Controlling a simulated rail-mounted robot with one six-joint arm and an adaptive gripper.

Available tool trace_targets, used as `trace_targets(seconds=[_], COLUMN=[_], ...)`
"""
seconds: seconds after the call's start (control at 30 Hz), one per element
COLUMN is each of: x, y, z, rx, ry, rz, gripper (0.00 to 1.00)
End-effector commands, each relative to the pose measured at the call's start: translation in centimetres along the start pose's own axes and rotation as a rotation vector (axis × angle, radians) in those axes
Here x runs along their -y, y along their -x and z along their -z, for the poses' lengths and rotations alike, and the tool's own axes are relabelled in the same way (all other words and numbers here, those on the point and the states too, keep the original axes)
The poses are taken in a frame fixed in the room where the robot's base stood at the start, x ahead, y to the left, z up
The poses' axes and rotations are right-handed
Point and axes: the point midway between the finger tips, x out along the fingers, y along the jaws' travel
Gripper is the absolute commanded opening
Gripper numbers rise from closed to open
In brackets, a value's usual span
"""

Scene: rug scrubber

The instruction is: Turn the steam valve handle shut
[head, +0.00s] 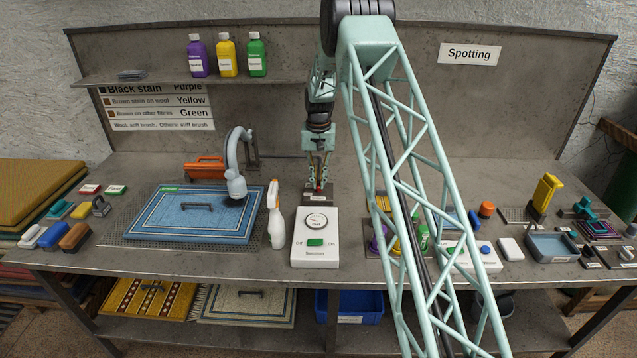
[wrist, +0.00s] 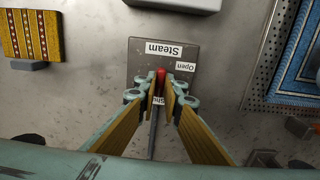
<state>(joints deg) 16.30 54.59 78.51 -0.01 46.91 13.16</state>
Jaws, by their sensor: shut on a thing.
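The steam valve handle is a thin grey lever with a red tip (wrist: 161,76), over a dark plate (wrist: 142,62) marked "Steam" and "Open" in the wrist view. A third label, likely "Shut", is partly hidden by the lever and fingers. My gripper (wrist: 163,88) has its two fingers on either side of the lever near the red tip and is shut on it. In the head view my gripper (head: 319,184) points down over the plate, behind the white control box; the lever is mostly hidden there.
The white control box (head: 315,250) with a gauge and green switch stands in front of the plate. A spray bottle (head: 276,222) and a blue rug (head: 170,232) with a curved steam arm (head: 232,165) are left. Small bottles and a blue tray (head: 551,246) are right.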

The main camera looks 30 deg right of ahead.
Motion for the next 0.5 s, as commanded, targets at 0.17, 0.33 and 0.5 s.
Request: trace_targets(seconds=[0.17, 0.33, 0.5], x=[0.01, 0.01, 0.00], y=[0.06, 0.05, 0.02], z=[0.04, 0.03, 0.02], rx=[-0.001, -0.001, 0.000], ry=[0.000, 0.000, 0.001], rz=[0.000, 0.000, 0.000], gripper=[0.00, 0.20, 0.22])
